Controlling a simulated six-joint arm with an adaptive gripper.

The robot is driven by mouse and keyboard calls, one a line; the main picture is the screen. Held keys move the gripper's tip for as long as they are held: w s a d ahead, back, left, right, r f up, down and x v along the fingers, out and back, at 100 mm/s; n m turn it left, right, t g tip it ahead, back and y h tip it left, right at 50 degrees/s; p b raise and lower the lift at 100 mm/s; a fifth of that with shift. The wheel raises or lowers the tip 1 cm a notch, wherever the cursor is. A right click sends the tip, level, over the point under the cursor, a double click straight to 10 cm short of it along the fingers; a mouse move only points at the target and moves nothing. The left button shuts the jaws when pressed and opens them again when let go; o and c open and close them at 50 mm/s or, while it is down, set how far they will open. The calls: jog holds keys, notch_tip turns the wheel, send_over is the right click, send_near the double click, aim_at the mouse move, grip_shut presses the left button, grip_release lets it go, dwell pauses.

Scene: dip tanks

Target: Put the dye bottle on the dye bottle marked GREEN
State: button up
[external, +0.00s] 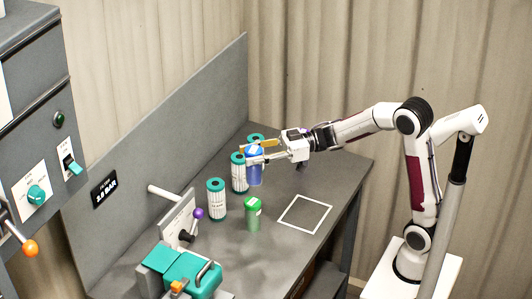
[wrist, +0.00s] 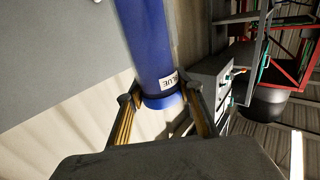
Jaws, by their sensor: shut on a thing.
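A blue dye bottle (external: 254,172) is held in my gripper (external: 252,152) above the table. In the wrist view the blue bottle (wrist: 148,45) carries a white label reading BLUE, and the fingers of my gripper (wrist: 160,100) are shut around it near one end. A green dye bottle (external: 253,217) stands upright on the table, nearer the camera than the held bottle and apart from it. It has a white patch on its top; I cannot read its lettering. The green bottle does not show in the wrist view.
Several white cartridges with teal caps, one of them (external: 216,200), stand left of and behind the held bottle. A white square outline (external: 305,214) lies on the table, empty. A teal clamp device (external: 186,270) and a lever with a purple knob (external: 198,214) are at the front left.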

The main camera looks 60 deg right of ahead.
jog(key=w+d+m+t+h, duration=0.1)
jog(key=w+d+f+t+h, duration=0.1)
jog(key=shift+w+d+m, duration=0.1)
jog(key=shift+d+m, duration=0.25)
jog(key=shift+m, duration=0.05)
notch_tip(320, 180, down, 6)
jog(key=shift+f, duration=0.15)
dwell(0.5)
jog(key=shift+f, duration=1.85)
jog(key=shift+f, duration=0.1)
jog(key=o, duration=1.3)
jog(key=shift+c, duration=0.2)
